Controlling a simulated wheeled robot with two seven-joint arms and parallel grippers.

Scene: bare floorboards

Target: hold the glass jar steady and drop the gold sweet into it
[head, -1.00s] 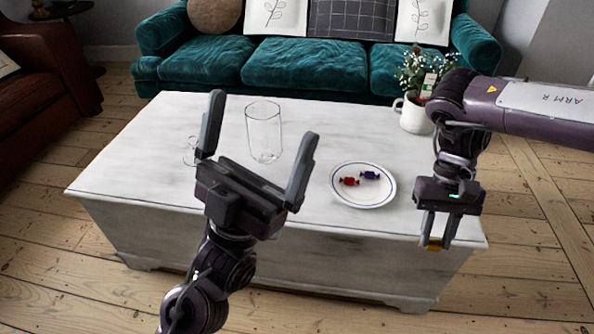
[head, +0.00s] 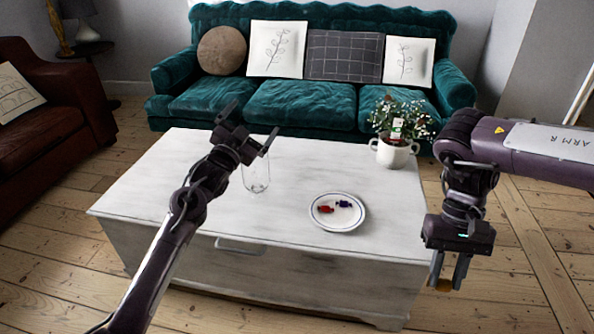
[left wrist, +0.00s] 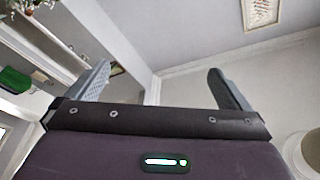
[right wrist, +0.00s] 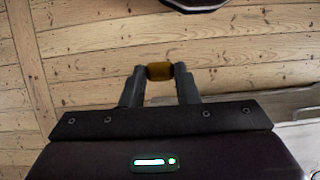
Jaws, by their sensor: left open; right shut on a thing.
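The clear glass jar (head: 257,180) stands upright on the white chest table, left of the plate. My left gripper (head: 250,122) is open, and in the head view it overlaps the jar's upper part. Its fingers also show apart and empty in the left wrist view (left wrist: 159,68); the jar is not visible there. My right gripper (head: 446,284) points down, shut on the gold sweet (head: 443,286), beyond the table's right front corner, over the floor. The gold sweet (right wrist: 159,71) is pinched between the fingertips in the right wrist view.
A white plate (head: 337,224) holds a red sweet (head: 326,210) and a blue sweet (head: 344,203). A potted plant (head: 395,152) stands at the table's back right corner. The white chest table (head: 290,255) has clear top around the plate. A teal sofa (head: 300,105) is behind.

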